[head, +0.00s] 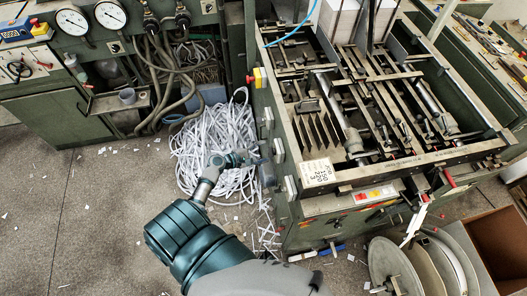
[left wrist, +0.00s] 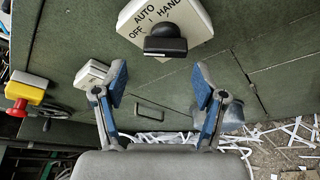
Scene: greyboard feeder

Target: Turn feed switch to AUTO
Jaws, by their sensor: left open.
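The feed switch (left wrist: 165,43) shows at the top of the left wrist view. It is a black knob on a pale plate (left wrist: 190,14) lettered AUTO, OFF, I and HAND, on a dark green panel. I cannot tell which mark the knob points to. My left gripper (left wrist: 160,84) is open, with blue-padded fingers and nothing between them. In that picture the knob lies above the gap between the fingers, apart from both. In the head view my left gripper (head: 248,159) is by the machine's left side. Several small pale boxes there look alike, so I cannot single out the switch. My right gripper is not visible.
A yellow box with a red emergency button (left wrist: 18,107) is at the left in the wrist view. Another pale box (left wrist: 90,74) sits behind the left finger. Paper strips (head: 215,140) heap on the floor beside the green machine (head: 300,240). Open floor lies at left.

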